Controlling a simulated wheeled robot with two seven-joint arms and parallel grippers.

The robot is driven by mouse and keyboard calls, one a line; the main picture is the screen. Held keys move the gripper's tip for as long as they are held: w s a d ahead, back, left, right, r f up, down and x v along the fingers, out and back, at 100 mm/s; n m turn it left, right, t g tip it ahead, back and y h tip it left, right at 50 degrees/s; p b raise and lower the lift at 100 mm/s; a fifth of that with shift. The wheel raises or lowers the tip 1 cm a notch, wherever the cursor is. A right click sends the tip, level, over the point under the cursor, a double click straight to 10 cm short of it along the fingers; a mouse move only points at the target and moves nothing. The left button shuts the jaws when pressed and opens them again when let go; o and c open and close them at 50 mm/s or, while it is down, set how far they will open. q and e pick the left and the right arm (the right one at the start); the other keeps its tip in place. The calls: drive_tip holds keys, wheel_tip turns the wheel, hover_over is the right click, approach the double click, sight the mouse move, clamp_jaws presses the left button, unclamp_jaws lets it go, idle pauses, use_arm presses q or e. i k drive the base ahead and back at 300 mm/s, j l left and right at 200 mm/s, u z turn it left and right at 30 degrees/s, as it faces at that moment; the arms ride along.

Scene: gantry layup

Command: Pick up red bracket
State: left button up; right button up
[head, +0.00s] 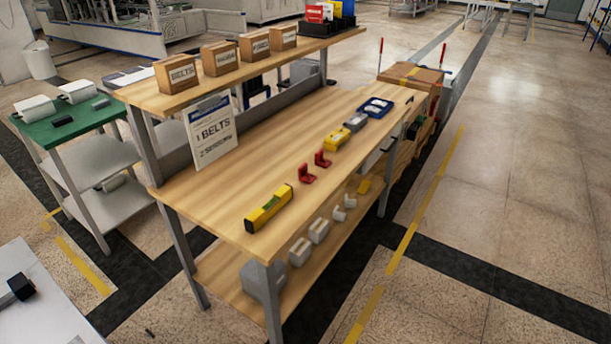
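Two red brackets sit on the wooden workbench top (225,185) near its right-hand edge. The nearer red bracket (307,175) is L-shaped, with one leg flat and one upright. The farther red bracket (322,160) looks alike and stands just behind it, apart from it. Neither of my grippers can be made out in the head view, and nothing is seen touching the brackets.
A yellow level (268,208) lies nearer on the bench; a yellow device (336,139), a grey item (355,122) and a blue tray (375,107) lie beyond. An upper shelf (150,97) holds several boxes. Open floor (490,200) lies right.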

sight(304, 174)
drive_tip(key=i+l, duration=0.3)
drive_tip(key=i+l+u, duration=0.1)
drive_tip(key=i+l, duration=0.25)
drive_tip(key=l, duration=0.2)
drive_tip(key=i+l, duration=0.3)
drive_tip(key=l, duration=0.15)
drive_tip(key=i+l+u, duration=0.1)
drive_tip(key=i+l, duration=0.2)
drive_tip(key=l, duration=0.15)
drive_tip(key=i+l, duration=0.25)
drive_tip(key=l, duration=0.2)
